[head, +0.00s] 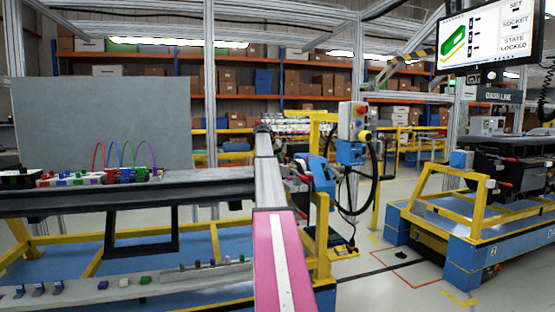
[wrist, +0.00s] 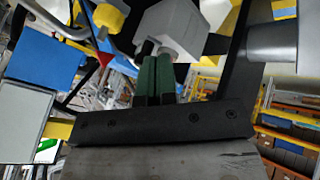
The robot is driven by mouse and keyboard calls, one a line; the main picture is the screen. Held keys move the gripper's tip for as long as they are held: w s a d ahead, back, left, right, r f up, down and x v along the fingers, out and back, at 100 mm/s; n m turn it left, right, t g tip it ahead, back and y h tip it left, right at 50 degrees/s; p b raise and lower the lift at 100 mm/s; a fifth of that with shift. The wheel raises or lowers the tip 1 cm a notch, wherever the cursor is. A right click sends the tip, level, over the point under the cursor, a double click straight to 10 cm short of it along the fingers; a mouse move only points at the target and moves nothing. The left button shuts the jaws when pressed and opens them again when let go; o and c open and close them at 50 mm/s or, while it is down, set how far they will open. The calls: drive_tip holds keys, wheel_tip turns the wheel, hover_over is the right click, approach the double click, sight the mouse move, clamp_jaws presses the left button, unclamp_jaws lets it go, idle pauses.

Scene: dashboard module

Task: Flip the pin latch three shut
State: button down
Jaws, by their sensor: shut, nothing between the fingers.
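The dashboard module (head: 90,190) is a long dark beam at the left in the head view. Coloured connectors (head: 80,179) and several looped wires (head: 125,155) sit along its top. I cannot tell which part there is pin latch three. My arm rises through the middle of the head view, and its gripper cannot be made out there. In the wrist view my gripper (wrist: 158,60) shows two dark green fingers side by side, shut and empty. A pale grey block (wrist: 172,30) shows behind the fingertips; whether they touch it is unclear.
A lower rail (head: 130,287) holds small coloured parts. A grey panel (head: 105,122) stands behind the module. A monitor (head: 490,42) at upper right reads "STATE LOCKED" beside a green connector picture. A yellow and blue cart (head: 470,235) stands at right, with open floor before it.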

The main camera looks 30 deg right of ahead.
drive_tip(key=shift+s, duration=0.1)
drive_tip(key=shift+s+n+t, duration=0.2)
drive_tip(key=shift+n+t, duration=0.1)
drive_tip(key=shift+n, duration=0.1)
drive_tip(key=shift+s+n, duration=0.3)
drive_tip(key=shift+s+n+t, duration=0.8)
drive_tip(key=shift+n, duration=0.2)
drive_tip(key=shift+s+d+n+t+y, duration=0.2)
drive_tip(key=shift+s+n+t, duration=0.15)
drive_tip(key=shift+n, duration=0.15)
drive_tip(key=shift+s+d+n+t+y, duration=0.15)
drive_tip(key=shift+s+n+t+y, duration=0.15)
drive_tip(key=shift+n, duration=0.2)
drive_tip(key=shift+w, duration=0.15)
drive_tip(key=shift+w+d, duration=0.1)
drive_tip(key=shift+w, duration=0.5)
